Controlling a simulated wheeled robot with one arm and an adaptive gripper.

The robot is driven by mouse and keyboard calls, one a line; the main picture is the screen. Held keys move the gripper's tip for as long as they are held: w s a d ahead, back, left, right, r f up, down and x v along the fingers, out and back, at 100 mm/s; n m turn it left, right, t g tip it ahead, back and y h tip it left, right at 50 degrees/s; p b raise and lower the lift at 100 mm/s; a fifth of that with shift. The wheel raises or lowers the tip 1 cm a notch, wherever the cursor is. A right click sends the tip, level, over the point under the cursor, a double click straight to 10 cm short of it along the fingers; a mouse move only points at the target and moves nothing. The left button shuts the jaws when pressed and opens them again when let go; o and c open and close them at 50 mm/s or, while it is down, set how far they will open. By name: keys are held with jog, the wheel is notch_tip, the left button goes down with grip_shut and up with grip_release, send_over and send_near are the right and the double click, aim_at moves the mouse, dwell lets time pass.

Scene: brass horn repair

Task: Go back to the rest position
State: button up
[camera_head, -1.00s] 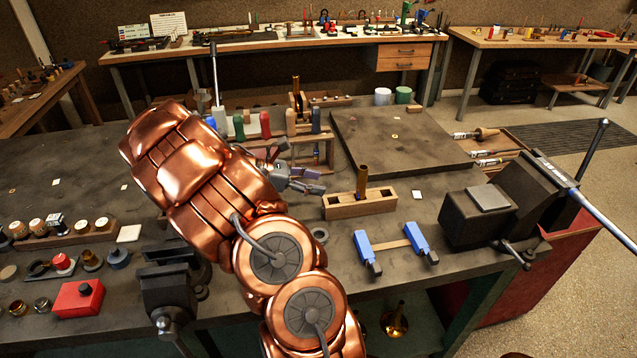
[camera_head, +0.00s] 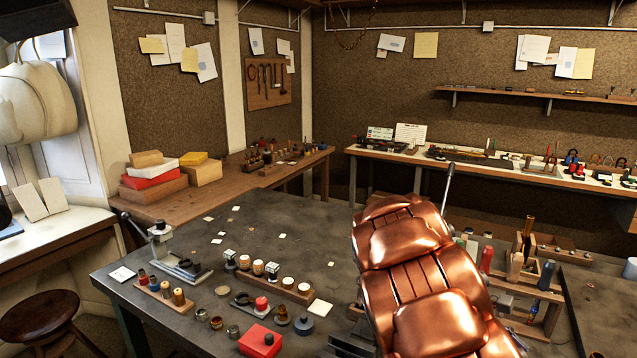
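My copper-coloured arm rises from the lower right of the head view and lies over the dark workbench (camera_head: 300,215). Its end and my gripper are not visible in this picture, so what the gripper holds, if anything, cannot be seen.
The bench's left part holds a red box (camera_head: 260,341), a wooden block with white-topped jars (camera_head: 272,278) and a small vise (camera_head: 160,243). A wooden tool rack (camera_head: 522,290) stands right of my arm. A stool (camera_head: 40,318) is at lower left. The bench's back middle is mostly clear.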

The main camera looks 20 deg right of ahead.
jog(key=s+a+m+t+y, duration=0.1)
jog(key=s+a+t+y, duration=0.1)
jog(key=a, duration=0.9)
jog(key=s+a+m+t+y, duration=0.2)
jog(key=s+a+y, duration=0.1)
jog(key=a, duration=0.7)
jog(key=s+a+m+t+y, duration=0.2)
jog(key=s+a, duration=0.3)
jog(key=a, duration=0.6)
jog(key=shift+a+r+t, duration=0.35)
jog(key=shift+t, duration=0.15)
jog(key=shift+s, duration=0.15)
